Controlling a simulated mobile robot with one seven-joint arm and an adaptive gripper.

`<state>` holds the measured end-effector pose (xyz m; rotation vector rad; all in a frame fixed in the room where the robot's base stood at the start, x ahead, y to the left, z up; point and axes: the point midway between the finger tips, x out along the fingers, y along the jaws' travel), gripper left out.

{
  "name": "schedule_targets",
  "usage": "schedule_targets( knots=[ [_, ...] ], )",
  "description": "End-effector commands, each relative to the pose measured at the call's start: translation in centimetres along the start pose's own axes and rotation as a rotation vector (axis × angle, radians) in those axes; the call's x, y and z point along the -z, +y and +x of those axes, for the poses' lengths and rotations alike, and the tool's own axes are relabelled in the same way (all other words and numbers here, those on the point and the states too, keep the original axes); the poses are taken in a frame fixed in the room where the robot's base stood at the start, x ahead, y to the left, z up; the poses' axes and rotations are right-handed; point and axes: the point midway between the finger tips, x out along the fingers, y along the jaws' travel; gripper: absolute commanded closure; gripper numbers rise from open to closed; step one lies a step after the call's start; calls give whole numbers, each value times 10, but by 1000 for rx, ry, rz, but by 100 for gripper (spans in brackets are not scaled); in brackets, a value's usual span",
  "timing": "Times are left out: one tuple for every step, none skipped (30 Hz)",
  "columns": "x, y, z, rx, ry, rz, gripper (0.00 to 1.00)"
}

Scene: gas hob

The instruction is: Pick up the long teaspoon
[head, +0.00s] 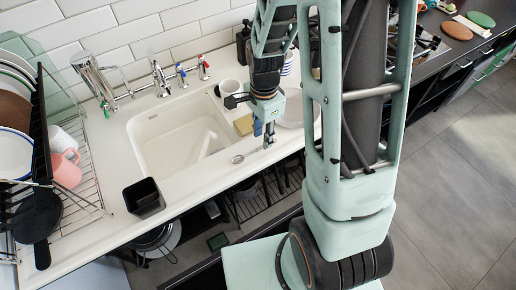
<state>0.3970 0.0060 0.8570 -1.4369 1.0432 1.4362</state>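A small metal spoon, which looks like the long teaspoon (238,159), lies on the white counter in front of the sink. Its rounded end shows to the lower left of my gripper. Its handle seems to run up and right toward the fingertips. My gripper (267,142) points down over the counter, just right of the sink's front corner. The fingers are small and dark here. I cannot tell whether they touch the handle or are apart.
A white sink (180,135) lies left of my gripper. A black cup (144,197) stands near the front edge. A dish rack (75,185) fills the left.

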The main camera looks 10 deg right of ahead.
Motion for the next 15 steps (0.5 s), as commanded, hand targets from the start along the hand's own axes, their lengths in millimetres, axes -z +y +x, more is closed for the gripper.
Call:
schedule_targets(
  knots=[
    [0,2,9,-5,-2,1,72],
    [-1,2,13,-5,-2,2,72],
    [-1,2,18,-5,-2,1,72],
    [-1,2,22,-4,-1,1,72],
    [-1,2,25,-4,-1,0,72],
    [-1,2,29,-4,-1,0,72],
    [0,1,31,-2,0,0,72],
    [0,1,32,-2,0,-1,72],
    [0,1,34,-2,0,-1,72],
    [-1,1,34,-1,0,-1,72],
    [-1,1,35,-1,0,-1,72],
    [-1,1,35,-1,0,-1,72],
    [0,1,35,-1,0,-1,72],
    [0,1,35,-1,0,-1,72],
    [0,1,35,-1,0,-1,72]
  ],
)
